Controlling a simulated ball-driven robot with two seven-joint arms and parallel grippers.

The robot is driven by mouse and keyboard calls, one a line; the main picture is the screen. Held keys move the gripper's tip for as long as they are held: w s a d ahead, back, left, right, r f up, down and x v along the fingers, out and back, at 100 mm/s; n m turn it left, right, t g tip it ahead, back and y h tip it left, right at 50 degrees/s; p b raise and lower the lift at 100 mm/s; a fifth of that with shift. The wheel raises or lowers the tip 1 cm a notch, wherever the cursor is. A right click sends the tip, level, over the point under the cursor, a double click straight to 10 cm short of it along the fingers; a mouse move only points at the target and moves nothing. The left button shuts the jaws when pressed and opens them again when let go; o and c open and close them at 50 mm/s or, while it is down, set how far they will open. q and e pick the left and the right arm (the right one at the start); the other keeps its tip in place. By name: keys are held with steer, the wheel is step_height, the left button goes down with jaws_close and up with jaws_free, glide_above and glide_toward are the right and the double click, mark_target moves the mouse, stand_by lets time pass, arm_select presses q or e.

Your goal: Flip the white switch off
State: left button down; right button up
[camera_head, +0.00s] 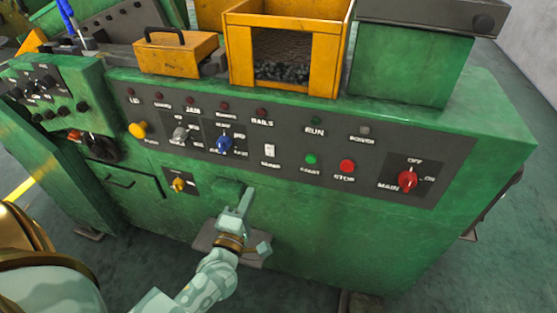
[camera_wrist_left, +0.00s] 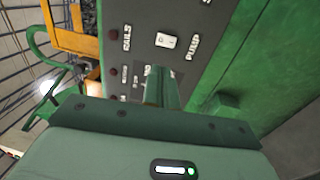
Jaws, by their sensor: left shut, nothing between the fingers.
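The white switch (camera_head: 269,151) is a small white rocker on the dark control panel (camera_head: 300,132) of the green machine. It also shows in the wrist view (camera_wrist_left: 166,41), beside the word PUMP. My left gripper (camera_head: 245,192) is in front of the machine's green face, below and a little left of the switch. Its fingers (camera_wrist_left: 160,82) are shut and empty, pointing toward the panel. In the wrist view the switch lies just beyond the fingertips, with a visible gap. Whether the switch is on or off is too small to tell. My right gripper is not in view.
A blue selector knob (camera_head: 224,144) is left of the switch. A green button (camera_head: 310,159), a red button (camera_head: 347,166) and a red MAIN knob (camera_head: 407,180) are to its right. A yellow knob (camera_head: 179,184) is lower left. A yellow bin (camera_head: 240,60) stands on top.

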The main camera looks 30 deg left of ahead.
arm_select(q)
steer(key=b, duration=0.1)
glide_toward(269, 149)
steer(key=x, duration=0.7)
steer(key=shift+r, duration=0.1)
steer(key=shift+s, duration=0.1)
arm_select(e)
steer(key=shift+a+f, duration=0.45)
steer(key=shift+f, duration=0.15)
